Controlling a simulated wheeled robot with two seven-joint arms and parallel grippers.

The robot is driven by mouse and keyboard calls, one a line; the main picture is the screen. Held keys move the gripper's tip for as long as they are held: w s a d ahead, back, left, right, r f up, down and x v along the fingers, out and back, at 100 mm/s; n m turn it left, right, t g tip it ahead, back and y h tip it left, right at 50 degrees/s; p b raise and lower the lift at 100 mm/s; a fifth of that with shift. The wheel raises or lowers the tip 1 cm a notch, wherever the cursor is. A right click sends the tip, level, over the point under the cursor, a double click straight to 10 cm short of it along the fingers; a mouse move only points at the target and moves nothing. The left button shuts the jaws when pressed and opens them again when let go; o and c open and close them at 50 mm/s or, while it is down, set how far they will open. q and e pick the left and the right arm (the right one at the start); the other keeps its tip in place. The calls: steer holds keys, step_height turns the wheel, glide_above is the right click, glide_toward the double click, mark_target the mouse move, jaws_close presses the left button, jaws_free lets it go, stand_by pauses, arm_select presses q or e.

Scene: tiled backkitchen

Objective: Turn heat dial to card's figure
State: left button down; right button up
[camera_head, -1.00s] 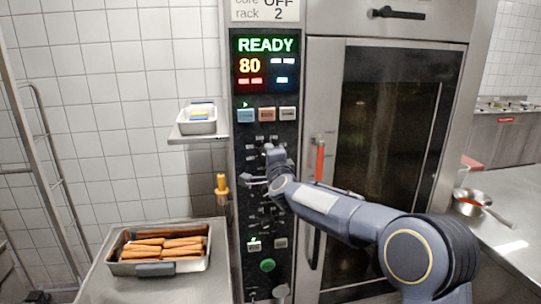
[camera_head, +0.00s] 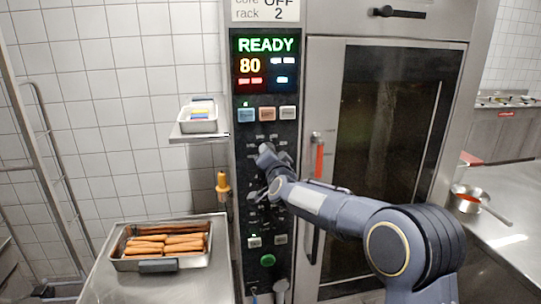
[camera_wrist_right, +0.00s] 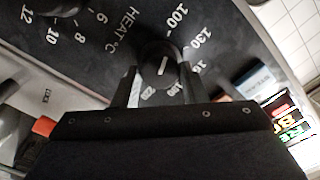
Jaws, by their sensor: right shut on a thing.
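The heat dial (camera_wrist_right: 160,62) is a round black knob with a white pointer line, on the dark control panel in the right wrist view. The word HEAT °C and figures such as 100 and 130 surround it; some figures are hidden by my gripper. My right gripper (camera_wrist_right: 160,88) is shut on the dial, one finger on each side. In the head view the right gripper (camera_head: 268,156) covers the dial on the panel. The display (camera_head: 265,60) reads READY and 80.
A red-handled oven door latch (camera_head: 318,155) is close to the right of my right gripper. Coloured buttons (camera_head: 267,114) sit above it. A tray of carrots or sausages (camera_head: 160,265) stands at lower left. A small pan (camera_head: 193,127) sits on a shelf. A pot (camera_head: 468,198) stands at right.

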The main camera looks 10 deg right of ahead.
steer(key=shift+f, duration=0.15)
stand_by(0.3)
steer(key=o, duration=1)
steer(key=shift+c, duration=0.2)
steer(key=s+b, duration=0.2)
steer(key=s, duration=0.6)
steer(key=shift+b, duration=0.3)
steer(key=shift+w, duration=0.1)
